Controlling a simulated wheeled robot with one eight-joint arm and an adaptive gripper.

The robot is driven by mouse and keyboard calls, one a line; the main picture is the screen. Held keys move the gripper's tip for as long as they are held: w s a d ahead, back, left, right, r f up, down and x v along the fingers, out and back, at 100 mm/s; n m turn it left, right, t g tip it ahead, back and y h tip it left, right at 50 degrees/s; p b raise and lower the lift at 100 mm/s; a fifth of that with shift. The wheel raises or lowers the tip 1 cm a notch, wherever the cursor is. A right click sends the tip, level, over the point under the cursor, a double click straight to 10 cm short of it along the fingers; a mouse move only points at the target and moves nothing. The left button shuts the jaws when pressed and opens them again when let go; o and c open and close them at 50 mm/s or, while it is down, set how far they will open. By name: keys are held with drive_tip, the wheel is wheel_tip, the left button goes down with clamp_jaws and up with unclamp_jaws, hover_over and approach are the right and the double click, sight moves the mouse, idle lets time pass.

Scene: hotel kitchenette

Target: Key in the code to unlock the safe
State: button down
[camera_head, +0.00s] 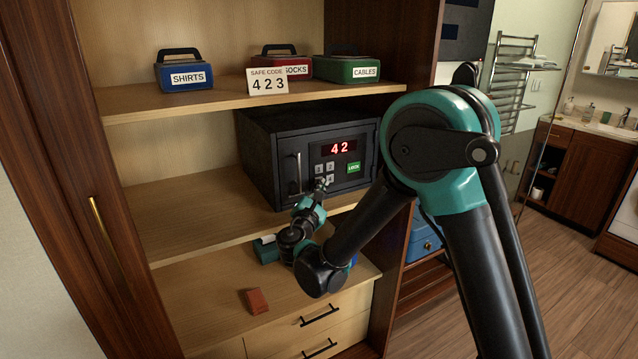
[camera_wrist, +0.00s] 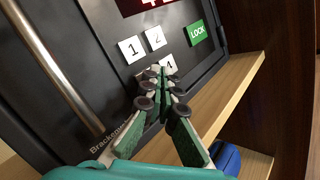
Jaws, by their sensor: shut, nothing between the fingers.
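The dark safe (camera_head: 262,150) stands on the middle shelf with its door shut. Its red display (camera_head: 340,148) reads 4 2. The card (camera_head: 267,82) on the shelf above reads SAFE CODE 423. In the wrist view the white keys 1 (camera_wrist: 131,49), 2 (camera_wrist: 155,38) and 4 (camera_wrist: 169,65) show; the key left of 4 is mostly hidden behind my fingers. The green LOCK key (camera_wrist: 196,33) is to the right. My gripper (camera_head: 320,184) is shut and empty, its tips at the lower keys (camera_wrist: 160,76). I cannot tell whether they touch a key.
The safe's bar handle (camera_head: 295,174) is left of the keypad. Boxes marked SHIRTS (camera_head: 185,77), SOCKS (camera_head: 297,70) and CABLES (camera_head: 361,70) stand on the upper shelf. A small red-brown item (camera_head: 256,301) lies on the lower surface. The middle shelf (camera_head: 185,214) left of the safe is clear.

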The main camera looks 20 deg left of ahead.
drive_tip(key=shift+w+a, duration=0.25)
idle(0.7)
drive_tip(key=shift+s+d, duration=0.5)
drive_tip(key=shift+d, duration=0.1)
idle(0.4)
drive_tip(key=shift+s+d, duration=1.65)
drive_tip(key=shift+d, duration=0.25)
